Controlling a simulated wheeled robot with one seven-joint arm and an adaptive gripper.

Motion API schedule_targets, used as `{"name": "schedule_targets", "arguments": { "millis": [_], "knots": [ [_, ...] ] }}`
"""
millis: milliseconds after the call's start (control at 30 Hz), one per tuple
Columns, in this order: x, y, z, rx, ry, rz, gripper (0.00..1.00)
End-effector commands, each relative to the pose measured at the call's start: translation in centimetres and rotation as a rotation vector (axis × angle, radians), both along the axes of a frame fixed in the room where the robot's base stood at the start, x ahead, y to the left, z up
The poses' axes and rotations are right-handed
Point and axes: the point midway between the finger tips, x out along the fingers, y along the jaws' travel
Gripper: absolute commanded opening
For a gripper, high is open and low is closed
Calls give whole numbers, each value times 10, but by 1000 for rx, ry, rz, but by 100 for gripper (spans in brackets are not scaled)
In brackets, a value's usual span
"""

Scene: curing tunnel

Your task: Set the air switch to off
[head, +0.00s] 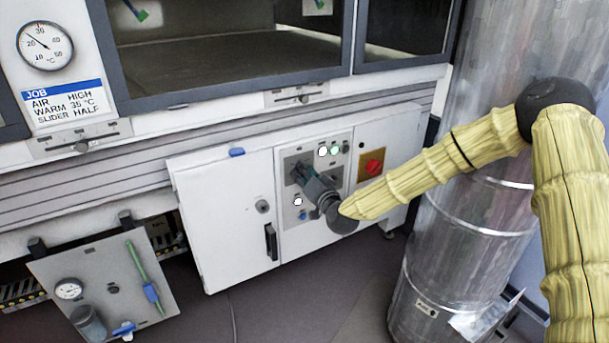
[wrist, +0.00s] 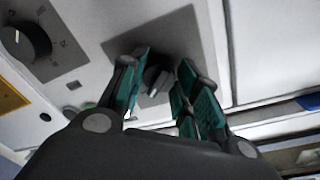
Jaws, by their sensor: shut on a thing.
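The control panel (head: 285,160) is a grey plate on the front of the white cabinet. My gripper (head: 302,176) reaches it from the right, and its teal fingers are at the panel's upper left. In the wrist view my gripper (wrist: 158,88) has its fingers on either side of a dark knob (wrist: 154,78) with a pale pointer mark, and is shut on it. The knob sits on a darker grey plate (wrist: 185,35). No label on it is readable, so I cannot tell for certain that it is the air switch. In the head view my gripper hides it.
White and green lamps (head: 335,150) and a red knob on a yellow plate (head: 374,166) are right of my gripper. A black dial with a scale (wrist: 27,40) is at the wrist view's upper left. A job card (head: 65,102) reads AIR HIGH. A metal drum (head: 440,240) stands right.

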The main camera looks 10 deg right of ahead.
Motion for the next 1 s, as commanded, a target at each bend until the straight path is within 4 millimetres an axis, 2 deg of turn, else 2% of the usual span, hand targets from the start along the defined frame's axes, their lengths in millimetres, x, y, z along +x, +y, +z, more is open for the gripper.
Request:
{"name": "schedule_targets", "arguments": {
  "millis": [367, 1000],
  "knots": [
    [0, 0, 0, -143, -51, 1, 8],
    [0, 0, -2, -702, -253, 1, 8]
  ]
}}
